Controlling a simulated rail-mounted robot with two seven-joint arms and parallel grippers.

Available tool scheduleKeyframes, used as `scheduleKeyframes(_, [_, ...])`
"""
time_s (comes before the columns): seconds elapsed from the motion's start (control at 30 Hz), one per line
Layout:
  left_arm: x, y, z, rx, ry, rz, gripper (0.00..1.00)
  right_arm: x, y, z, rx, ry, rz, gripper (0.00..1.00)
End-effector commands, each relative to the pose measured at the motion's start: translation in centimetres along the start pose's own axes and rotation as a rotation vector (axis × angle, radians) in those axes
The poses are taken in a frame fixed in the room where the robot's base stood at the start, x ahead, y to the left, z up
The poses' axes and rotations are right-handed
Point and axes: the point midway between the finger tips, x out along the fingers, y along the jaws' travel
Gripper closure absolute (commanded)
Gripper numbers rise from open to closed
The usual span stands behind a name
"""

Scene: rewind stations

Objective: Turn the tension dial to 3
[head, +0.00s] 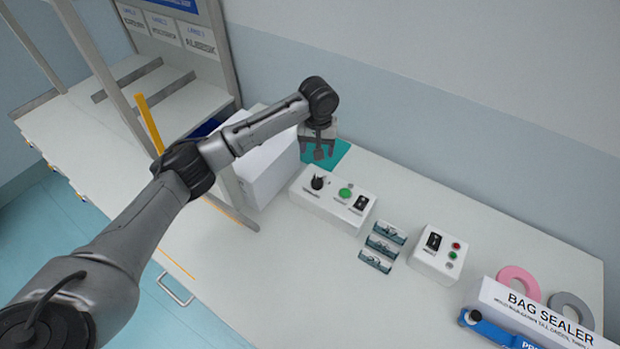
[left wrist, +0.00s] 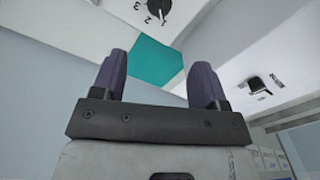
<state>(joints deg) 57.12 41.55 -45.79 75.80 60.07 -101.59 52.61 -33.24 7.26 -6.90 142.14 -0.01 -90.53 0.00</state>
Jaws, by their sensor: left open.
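The tension dial appears to be the black knob (head: 317,183) at the left end of a low white control box (head: 328,207) in the head view. A black dial (left wrist: 158,7) with numerals 1, 2 and 3 beside it is cut by the top edge of the left wrist view. I cannot tell surely which numeral it points to. My left gripper (head: 319,153) is above the teal mat, behind the control box and apart from the knob. In the left wrist view the gripper (left wrist: 158,80) has its two fingers wide apart with nothing between them. My right gripper is not in view.
The control box also carries a green button (head: 345,193) and a black switch (head: 361,202). A large white box (head: 265,170) stands left of it. Its side has another black knob (left wrist: 255,85).

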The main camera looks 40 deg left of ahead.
Motion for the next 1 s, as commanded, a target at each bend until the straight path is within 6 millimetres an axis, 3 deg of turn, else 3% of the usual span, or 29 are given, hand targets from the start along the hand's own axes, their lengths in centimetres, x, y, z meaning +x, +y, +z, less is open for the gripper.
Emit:
scheduleKeyframes(0.2, [0.0, 0.0, 0.5, -0.215, -0.025, -0.008, 0.33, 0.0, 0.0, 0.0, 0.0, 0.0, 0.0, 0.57])
scheduleKeyframes(0.43, [1.3, 0.0, 0.5, -0.273, -0.024, -0.009, 0.33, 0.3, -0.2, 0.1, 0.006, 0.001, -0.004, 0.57])
scheduleKeyframes(1.0, [11.1, 0.0, 0.8, -0.271, -0.022, -0.009, 0.33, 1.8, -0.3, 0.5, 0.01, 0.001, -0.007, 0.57])
